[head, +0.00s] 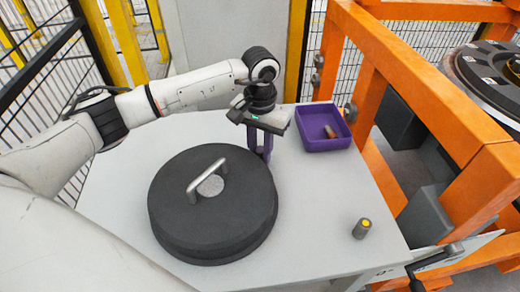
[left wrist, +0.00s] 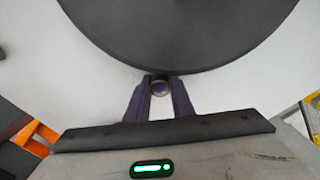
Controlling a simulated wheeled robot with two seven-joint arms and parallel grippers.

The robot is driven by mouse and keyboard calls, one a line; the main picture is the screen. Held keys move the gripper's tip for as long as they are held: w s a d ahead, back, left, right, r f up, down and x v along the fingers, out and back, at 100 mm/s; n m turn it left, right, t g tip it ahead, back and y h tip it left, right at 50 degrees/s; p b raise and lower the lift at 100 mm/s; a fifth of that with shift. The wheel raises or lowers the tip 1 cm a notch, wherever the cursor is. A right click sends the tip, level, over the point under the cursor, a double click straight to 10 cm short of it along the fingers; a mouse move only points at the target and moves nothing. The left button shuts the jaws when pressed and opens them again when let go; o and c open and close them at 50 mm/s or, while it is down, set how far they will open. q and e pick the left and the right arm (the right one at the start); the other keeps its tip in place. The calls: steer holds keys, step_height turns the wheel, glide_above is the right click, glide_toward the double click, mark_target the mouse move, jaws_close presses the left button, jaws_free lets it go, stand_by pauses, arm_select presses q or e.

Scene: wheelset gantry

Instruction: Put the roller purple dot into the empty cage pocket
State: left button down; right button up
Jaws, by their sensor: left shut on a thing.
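My left gripper (head: 264,155) points down beside the far right edge of the black round cover (head: 175,225). In the left wrist view its purple fingers (left wrist: 160,90) are closed on a small round roller (left wrist: 160,86), seen end-on with a dark purplish face. The roller is right by the rim of the black cover (left wrist: 180,30); I cannot tell whether they touch. In the head view the roller is hidden by the fingers and cover. No cage pocket can be made out. My right gripper is not in view.
A grey roller with a yellow dot (head: 361,229) stands at the table's right front. A purple tray (head: 312,145) at the back right holds a small brownish piece (head: 330,131). The cover has a metal handle (head: 205,180). An orange frame (head: 425,85) borders the table's right side.

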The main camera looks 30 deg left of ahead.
arm_select(q)
steer(key=shift+f, duration=0.1)
steer(key=c, duration=1.9)
jaws_free()
steer(key=o, duration=0.4)
steer(key=shift+c, duration=0.2)
